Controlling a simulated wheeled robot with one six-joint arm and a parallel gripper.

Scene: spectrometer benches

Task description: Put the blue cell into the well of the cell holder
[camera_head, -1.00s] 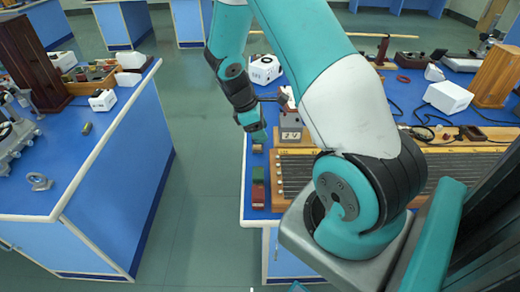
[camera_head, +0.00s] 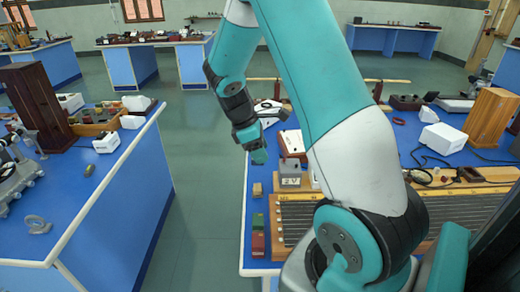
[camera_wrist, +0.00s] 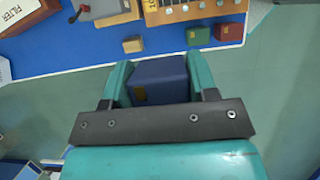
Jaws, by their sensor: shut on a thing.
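The blue cell (camera_wrist: 160,82) is a dark blue block with a small yellowish mark, seen in the wrist view. My gripper (camera_wrist: 159,72) is shut on it, one teal finger at each side. In the wrist view the cell appears over the floor, just off the blue bench edge. In the head view my gripper (camera_head: 259,156) hangs near the left edge of the right bench, and I cannot make out the cell there. I cannot clearly pick out the cell holder or its well in either view.
On the right bench (camera_head: 256,262) stand a tan block (camera_head: 257,189), a green block (camera_head: 258,221), a red block (camera_head: 258,244) and a grey 2 V box (camera_head: 290,174). A long wooden wire board (camera_head: 298,212) lies beside them. An open aisle (camera_head: 205,215) separates the benches.

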